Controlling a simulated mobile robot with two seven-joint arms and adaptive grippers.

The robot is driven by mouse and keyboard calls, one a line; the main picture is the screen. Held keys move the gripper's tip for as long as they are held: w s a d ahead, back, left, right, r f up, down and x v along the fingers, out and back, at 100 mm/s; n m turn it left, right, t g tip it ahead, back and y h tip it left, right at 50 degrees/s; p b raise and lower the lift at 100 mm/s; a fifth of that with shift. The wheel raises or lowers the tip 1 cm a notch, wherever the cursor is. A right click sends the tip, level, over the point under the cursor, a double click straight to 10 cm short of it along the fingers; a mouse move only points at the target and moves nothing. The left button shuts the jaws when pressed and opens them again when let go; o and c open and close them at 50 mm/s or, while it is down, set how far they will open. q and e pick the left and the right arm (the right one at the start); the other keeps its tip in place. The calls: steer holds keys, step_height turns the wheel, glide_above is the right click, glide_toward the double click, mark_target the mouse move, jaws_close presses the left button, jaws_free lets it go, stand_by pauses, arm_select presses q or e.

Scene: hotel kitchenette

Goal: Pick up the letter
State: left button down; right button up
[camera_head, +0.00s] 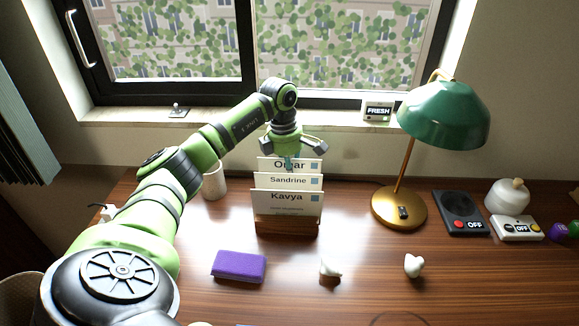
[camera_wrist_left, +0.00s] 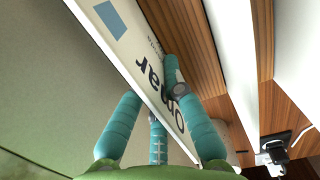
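Three letters stand upright in a wooden holder (camera_head: 287,226) on the desk: Kavya (camera_head: 287,204) in front, Sandrine (camera_head: 288,181) in the middle and Omar (camera_head: 305,164) at the back, the tallest. My left gripper (camera_head: 289,160) is at the top edge of the Omar letter, pointing down. In the left wrist view the Omar letter (camera_wrist_left: 125,35) passes between the teal fingers (camera_wrist_left: 160,110), which are spread apart on both sides of it. I cannot tell whether any finger touches it. My right gripper is not in view.
A white cup (camera_head: 214,182) stands left of the holder, partly behind my arm. A green lamp (camera_head: 443,115) stands to the right. The window sill is behind.

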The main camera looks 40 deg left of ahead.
arm_select(q)
step_height(320, 180, up, 10)
stand_by(0.8)
stand_by(0.3)
